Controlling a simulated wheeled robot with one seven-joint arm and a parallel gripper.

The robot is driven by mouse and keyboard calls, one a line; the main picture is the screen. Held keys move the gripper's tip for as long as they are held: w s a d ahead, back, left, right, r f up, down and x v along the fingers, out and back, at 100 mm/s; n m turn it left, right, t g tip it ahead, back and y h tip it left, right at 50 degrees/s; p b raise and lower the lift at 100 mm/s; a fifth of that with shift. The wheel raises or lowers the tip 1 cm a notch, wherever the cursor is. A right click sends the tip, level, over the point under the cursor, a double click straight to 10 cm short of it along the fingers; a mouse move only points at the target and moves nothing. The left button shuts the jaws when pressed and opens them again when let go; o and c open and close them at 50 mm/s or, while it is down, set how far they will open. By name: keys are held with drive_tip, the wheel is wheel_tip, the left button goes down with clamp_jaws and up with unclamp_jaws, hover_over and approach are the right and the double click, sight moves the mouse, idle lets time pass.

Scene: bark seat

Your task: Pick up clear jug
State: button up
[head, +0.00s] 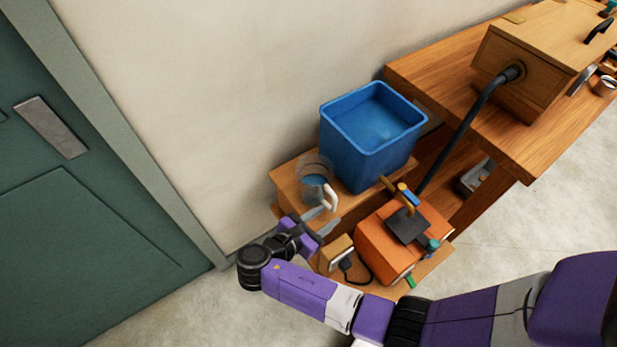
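The clear jug (314,171) stands upright on a low wooden stand (287,190), left of a blue bin. It is see-through, with a blue area low in it and a white handle (331,198) facing the front right. My gripper (329,217) is just in front of the jug, near the lower end of the handle. Its two grey fingers are apart, with nothing clearly between them. I cannot tell from this view whether a finger touches the handle.
The blue bin (372,132) stands close to the jug's right. An orange box (390,245) with tools on top and a small wooden block (336,253) sit in front, near my arm. A wooden workbench (450,85) is at right. The wall (220,90) is close behind.

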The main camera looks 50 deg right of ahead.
drive_tip(key=shift+w+d, duration=0.1)
drive_tip(key=shift+w, duration=0.05)
drive_tip(key=shift+d+f, duration=0.1)
drive_tip(key=shift+d, duration=0.2)
drive_tip(key=shift+w+x, duration=0.15)
drive_tip(key=shift+x, duration=1.6)
drive_tip(key=shift+w+x, duration=0.15)
drive_tip(key=shift+x, duration=1.6)
drive_tip(key=shift+s, duration=0.15)
clamp_jaws()
